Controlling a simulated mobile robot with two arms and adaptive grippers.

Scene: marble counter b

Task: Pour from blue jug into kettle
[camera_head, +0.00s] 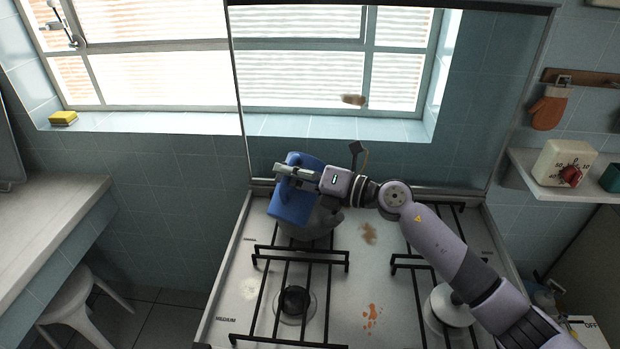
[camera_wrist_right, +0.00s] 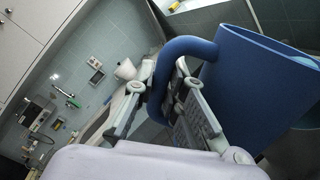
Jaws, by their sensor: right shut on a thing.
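The blue jug (camera_head: 290,205) is held over the back left of the stove, tilted in the head view. My right gripper (camera_head: 285,171) is shut on its handle; the handle and the jug's wall (camera_wrist_right: 262,90) fill the right of the wrist view, with the gripper fingers (camera_wrist_right: 165,82) at the handle. The grey kettle (camera_head: 326,221) sits on the back left burner, directly below and behind the jug, partly hidden by it. I cannot tell whether anything flows from the jug. My left gripper is not in view.
The stove (camera_head: 375,270) has black grates and brown-orange stains. A glass panel stands behind it. A white counter (camera_head: 45,215) and stool (camera_head: 80,305) are at the left.

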